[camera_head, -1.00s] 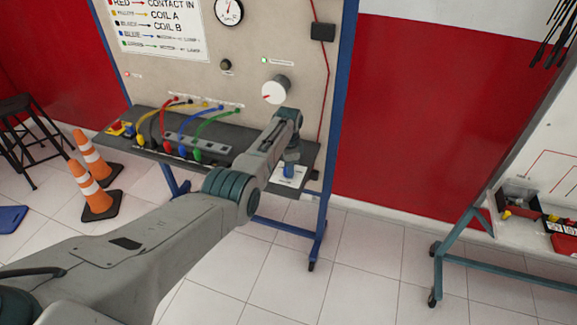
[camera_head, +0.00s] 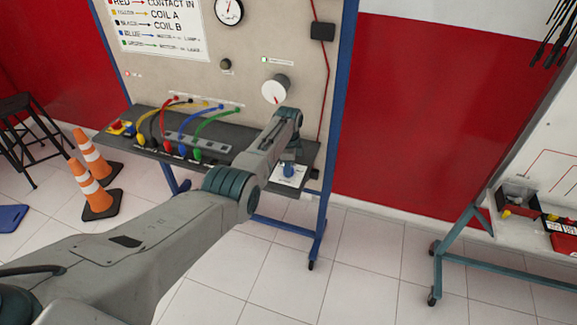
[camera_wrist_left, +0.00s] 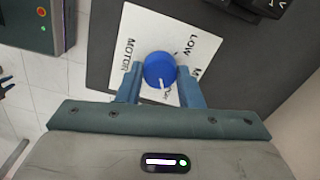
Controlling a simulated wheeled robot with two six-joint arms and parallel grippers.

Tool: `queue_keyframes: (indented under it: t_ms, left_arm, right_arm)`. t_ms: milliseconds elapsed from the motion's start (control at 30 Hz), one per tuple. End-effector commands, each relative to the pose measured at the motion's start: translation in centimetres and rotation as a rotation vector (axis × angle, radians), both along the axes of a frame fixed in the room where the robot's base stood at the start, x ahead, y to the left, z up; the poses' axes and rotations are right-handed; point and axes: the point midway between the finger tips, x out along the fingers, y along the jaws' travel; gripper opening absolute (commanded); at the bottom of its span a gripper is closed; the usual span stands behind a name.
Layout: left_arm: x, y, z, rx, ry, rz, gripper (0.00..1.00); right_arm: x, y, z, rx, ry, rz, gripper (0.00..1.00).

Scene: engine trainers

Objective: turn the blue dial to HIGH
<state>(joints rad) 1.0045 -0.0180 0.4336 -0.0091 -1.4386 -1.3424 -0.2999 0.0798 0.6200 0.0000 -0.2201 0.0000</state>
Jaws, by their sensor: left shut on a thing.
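The blue dial (camera_wrist_left: 160,70) sits on a white label plate (camera_wrist_left: 140,32) on the dark shelf. My left gripper (camera_wrist_left: 160,82) is shut on the dial, one finger on each side of it. The dial's white pointer line faces my palm in the left wrist view. "LOW" and "MOTOR" are readable on the plate. Other print is partly covered by the dial and fingers, and I cannot read HIGH. In the head view the blue dial (camera_head: 289,171) shows below my left wrist. My right gripper is not in view.
The upright panel (camera_head: 245,85) behind the shelf carries a white knob (camera_head: 276,89), a gauge (camera_head: 229,10) and coloured cables (camera_head: 190,120). Orange cones (camera_head: 100,195) stand at left. A second stand (camera_head: 450,262) is at right, with open floor between.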

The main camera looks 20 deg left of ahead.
Motion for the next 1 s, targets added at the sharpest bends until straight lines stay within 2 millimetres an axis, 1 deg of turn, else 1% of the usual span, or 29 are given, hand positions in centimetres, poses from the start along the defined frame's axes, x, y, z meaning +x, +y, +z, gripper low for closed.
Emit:
queue_keyframes:
  t_ms: [100,133,200,233,500,633,800,1000]
  left_arm:
    - [0.2,0.0,0.3,0.001,-0.006,0.0,0.1]
    - [0.2,0.0,0.3,0.001,-0.006,0.0,0.39]
    - [0.2,0.0,0.3,0.001,-0.006,0.0,0.53]
    - [0.2,0.0,0.3,0.001,-0.005,0.0,0.55]
    - [0.1,0.0,0.2,0.0,-0.002,0.0,0.55]
    - [0.1,0.0,0.8,0.001,-0.003,0.0,0.55]
    - [0.1,0.0,3.1,0.0,-0.006,0.0,0.55]
    - [0.2,0.0,6.8,0.001,-0.008,0.0,0.55]
  right_arm:
    - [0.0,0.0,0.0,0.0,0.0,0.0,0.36]
    - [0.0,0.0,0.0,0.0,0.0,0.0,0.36]
    - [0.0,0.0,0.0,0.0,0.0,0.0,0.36]
    - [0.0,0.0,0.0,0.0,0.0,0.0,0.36]
    - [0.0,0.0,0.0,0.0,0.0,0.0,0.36]
    - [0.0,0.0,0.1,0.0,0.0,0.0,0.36]
    - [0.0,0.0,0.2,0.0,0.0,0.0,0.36]
    - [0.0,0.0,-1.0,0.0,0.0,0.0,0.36]
